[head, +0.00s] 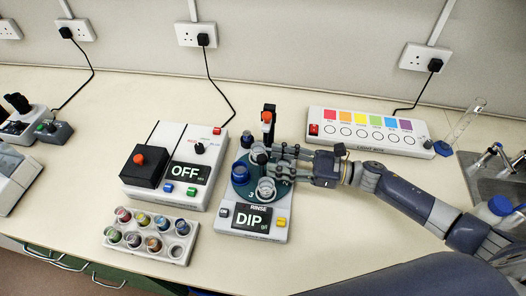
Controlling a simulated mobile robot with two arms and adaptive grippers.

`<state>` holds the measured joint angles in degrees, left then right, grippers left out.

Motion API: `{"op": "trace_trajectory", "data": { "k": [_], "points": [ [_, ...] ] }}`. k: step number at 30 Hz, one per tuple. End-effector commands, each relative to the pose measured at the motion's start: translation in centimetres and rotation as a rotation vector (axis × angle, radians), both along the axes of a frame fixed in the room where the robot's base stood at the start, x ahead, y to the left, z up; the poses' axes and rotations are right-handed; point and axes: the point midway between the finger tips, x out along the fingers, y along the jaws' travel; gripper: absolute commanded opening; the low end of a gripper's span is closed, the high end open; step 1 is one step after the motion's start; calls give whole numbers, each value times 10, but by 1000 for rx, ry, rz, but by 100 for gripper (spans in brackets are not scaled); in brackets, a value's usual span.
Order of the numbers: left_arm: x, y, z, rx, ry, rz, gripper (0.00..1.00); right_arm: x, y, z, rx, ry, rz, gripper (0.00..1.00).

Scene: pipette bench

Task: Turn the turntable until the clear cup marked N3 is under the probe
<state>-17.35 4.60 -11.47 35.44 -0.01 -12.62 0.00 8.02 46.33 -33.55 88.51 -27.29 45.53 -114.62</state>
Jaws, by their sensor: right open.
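The teal turntable (251,197) sits on a white rinse unit (226,228) whose screen reads DIP. A clear cup (266,189) stands at its front, beside a mark that looks like a 3. A cup with dark blue contents (240,173) stands at its left, and another bluish cup (247,140) at the back left. The dark probe post with a red-orange part (267,117) rises behind the turntable. My right gripper (277,164) is open over the turntable's right side, fingers pointing left, hiding part of it. I cannot tell whether it touches anything. My left gripper is out of view.
Left of the unit stands a white device (216,150) reading OFF. In front of that is a white rack (183,253) of several coloured pots. A light box (365,145) lies behind my right arm, with a sink (485,170) at far right.

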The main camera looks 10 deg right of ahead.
Motion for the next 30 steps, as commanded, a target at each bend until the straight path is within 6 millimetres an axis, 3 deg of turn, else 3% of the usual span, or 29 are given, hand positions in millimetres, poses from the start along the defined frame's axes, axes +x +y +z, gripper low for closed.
{"op": "trace_trajectory", "data": {
  "k": [3, 9, 20, 26, 30],
  "points": [
    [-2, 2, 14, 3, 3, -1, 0, 10, 20, 4, 2, 0, -2, 42],
    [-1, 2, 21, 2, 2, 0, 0, 20, 40, 2, 0, 1, -2, 42],
    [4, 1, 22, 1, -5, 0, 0, 21, 45, -1, -1, 2, -2, 42],
    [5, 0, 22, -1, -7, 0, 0, 21, 44, -1, 0, 1, -2, 0],
    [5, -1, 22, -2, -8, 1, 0, 21, 44, -1, 0, 1, -2, 0]
  ]
}}
